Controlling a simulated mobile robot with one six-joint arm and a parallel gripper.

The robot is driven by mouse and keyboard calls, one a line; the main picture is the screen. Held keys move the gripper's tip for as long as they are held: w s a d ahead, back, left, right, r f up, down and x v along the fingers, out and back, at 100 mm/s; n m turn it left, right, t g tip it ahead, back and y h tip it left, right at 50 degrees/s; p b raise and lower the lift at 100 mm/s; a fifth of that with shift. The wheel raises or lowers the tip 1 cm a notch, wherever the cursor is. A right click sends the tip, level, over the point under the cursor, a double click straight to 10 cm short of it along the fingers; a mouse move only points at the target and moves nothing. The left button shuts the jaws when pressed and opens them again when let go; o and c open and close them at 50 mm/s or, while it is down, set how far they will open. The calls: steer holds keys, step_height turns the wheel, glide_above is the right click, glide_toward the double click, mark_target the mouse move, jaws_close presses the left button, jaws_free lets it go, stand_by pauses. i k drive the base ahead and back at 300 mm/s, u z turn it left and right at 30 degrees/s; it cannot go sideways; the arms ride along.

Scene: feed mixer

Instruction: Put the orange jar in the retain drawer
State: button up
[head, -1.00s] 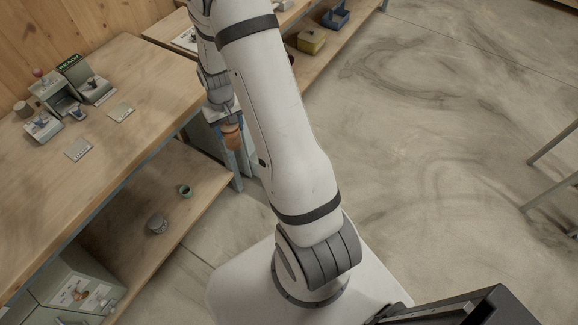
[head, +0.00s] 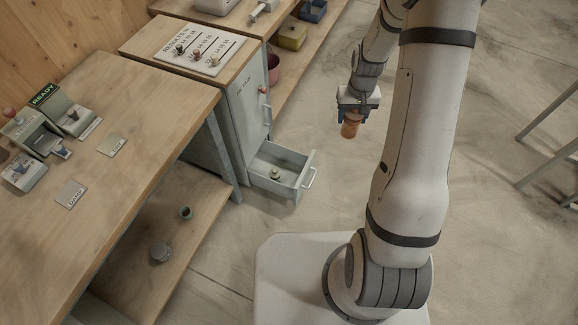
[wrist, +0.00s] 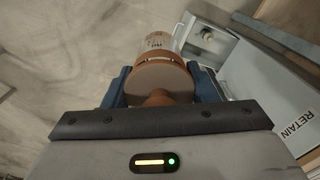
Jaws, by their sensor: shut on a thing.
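The orange jar (head: 350,129) hangs below my gripper (head: 352,108) in the head view. My gripper is shut on it, and the jar is held in the air to the right of the drawer. In the wrist view the jar (wrist: 160,80) sits between the two blue fingers (wrist: 162,88), its orange knobbed end toward me and a pale labelled part beyond. The retain drawer (head: 302,192) is pulled open low on the grey cabinet (head: 233,125). The wrist view shows the word RETAIN on a grey face (wrist: 295,125).
The wooden workbench (head: 150,100) with a machine reading READY (head: 45,95) stands at the left. A board with several small pieces (head: 200,47) lies above the cabinet. Open floor lies right of the drawer.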

mark_target(283, 169)
steer(key=u, duration=0.6)
steer(key=i, duration=0.15)
steer(key=z, duration=1.7)
steer(key=k, duration=1.1)
steer(key=u, duration=1.15)
steer(key=i, duration=1.6)
steer(key=z, duration=0.15)
